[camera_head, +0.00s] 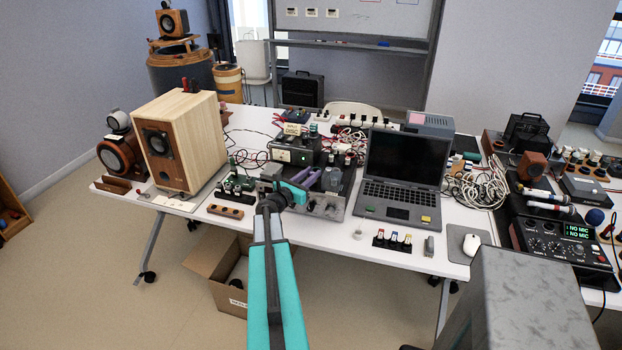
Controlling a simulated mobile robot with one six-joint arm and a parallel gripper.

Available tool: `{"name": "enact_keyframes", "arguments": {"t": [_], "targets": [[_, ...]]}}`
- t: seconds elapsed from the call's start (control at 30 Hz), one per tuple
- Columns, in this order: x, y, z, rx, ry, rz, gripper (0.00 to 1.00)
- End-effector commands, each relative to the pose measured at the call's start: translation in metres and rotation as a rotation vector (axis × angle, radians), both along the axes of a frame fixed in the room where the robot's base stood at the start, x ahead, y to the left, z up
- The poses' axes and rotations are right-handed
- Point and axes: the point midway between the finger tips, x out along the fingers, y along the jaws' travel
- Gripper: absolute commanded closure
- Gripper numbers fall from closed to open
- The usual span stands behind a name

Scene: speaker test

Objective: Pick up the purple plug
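A small purple piece (331,179) shows at the middle of the table, among the grey and black equipment left of the laptop. It may be the purple plug, but it is too small to be sure. My teal arm reaches in from the bottom of the view and bends at a dark joint. My gripper (308,178) is at its far end, over the same equipment, close to the left of the purple piece. Its fingers are too small and cluttered to tell whether they are open or hold anything.
An open laptop (400,190) stands right of my gripper, a large wooden speaker (180,142) left. A black strip with several small coloured pieces (392,239) lies near the white table's (330,240) front edge. Cables (478,187) and a mixer (560,245) are at right.

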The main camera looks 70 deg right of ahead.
Motion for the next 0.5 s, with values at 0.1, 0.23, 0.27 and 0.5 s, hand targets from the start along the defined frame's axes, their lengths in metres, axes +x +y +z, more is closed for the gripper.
{"name": "enact_keyframes", "arguments": {"t": [0.1, 0.23, 0.27, 0.5], "targets": [[-0.0001, 0.0, -0.0002, 0.0, 0.0, 0.0, 0.75], [0.0, 0.0001, -0.0002, 0.0, 0.0, 0.0, 0.75], [0.0, 0.0, -0.0001, 0.0, 0.0, 0.0, 0.75], [-0.0011, -0.0087, 0.0007, 0.001, -0.001, 0.0, 0.75]]}}
